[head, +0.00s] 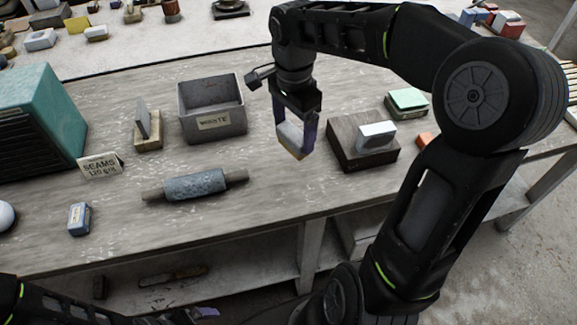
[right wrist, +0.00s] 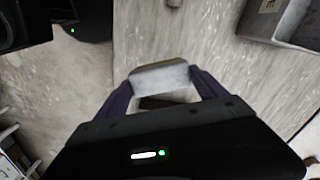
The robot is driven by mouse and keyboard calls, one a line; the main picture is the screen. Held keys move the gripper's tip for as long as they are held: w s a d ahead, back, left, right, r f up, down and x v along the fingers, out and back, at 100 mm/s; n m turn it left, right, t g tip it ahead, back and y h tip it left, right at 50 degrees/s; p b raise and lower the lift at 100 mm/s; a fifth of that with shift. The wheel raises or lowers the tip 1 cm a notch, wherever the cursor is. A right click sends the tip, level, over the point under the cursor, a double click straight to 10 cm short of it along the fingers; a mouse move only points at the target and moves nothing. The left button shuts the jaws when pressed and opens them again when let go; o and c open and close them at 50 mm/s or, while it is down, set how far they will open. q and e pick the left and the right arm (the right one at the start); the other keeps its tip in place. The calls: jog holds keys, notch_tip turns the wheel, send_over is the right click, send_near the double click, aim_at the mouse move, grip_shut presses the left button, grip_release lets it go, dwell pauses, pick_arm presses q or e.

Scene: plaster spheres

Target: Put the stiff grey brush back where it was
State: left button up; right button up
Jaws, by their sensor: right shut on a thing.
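My right gripper (head: 292,148) is shut on a light grey block with a tan edge (head: 291,135), held above the table between the waste box and the dark wooden block. In the right wrist view the grey-and-tan block (right wrist: 160,77) sits between the two fingertips (right wrist: 162,80). It may be the stiff grey brush, but I see no clear bristles. My left gripper (head: 203,313) is low at the bottom edge of the head view, partly cut off; its opening cannot be made out.
A grey waste box (head: 212,120) stands left of the held block. A dark wooden block (head: 350,150) carries a pale block (head: 377,135). A grey roller (head: 195,185), a seams sign (head: 100,165) and a blue block (head: 78,218) lie leftward. The table below the held block is bare.

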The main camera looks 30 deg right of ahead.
aim_at(294, 149)
jog(key=shift+s, duration=0.15)
jog(key=shift+f+p, duration=0.3)
jog(key=shift+f, duration=2.8)
jog(key=shift+f, duration=1.9)
jog(key=shift+f, duration=0.1)
jog(key=o, duration=1.3)
notch_tip(294, 149, up, 12)
jog(key=shift+r, duration=0.15)
